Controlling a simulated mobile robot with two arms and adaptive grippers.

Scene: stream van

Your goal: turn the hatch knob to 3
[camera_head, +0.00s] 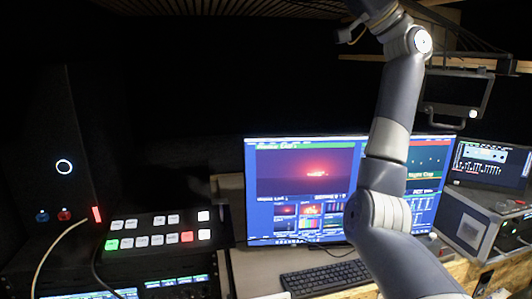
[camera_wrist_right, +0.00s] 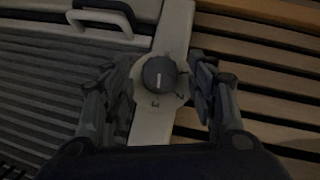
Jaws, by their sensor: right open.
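The hatch knob (camera_wrist_right: 159,73) is a dark round knob with a light pointer line, seen in the right wrist view. The pointer line lies close to upright in the picture. My right gripper (camera_wrist_right: 167,85) is open, with one finger on each side of the knob; I cannot tell whether either finger touches it. In the head view my right arm reaches up to the top, and the knob is not seen there. My left gripper is not in view.
Wooden slats (camera_wrist_right: 265,70) lie right of the strip and a grey ribbed panel (camera_wrist_right: 45,95) left, with handles (camera_wrist_right: 100,18) above. Below my raised arm are a monitor (camera_head: 300,165), a keyboard (camera_head: 325,278) and a button panel (camera_head: 160,232). A small screen (camera_head: 455,95) hangs at right.

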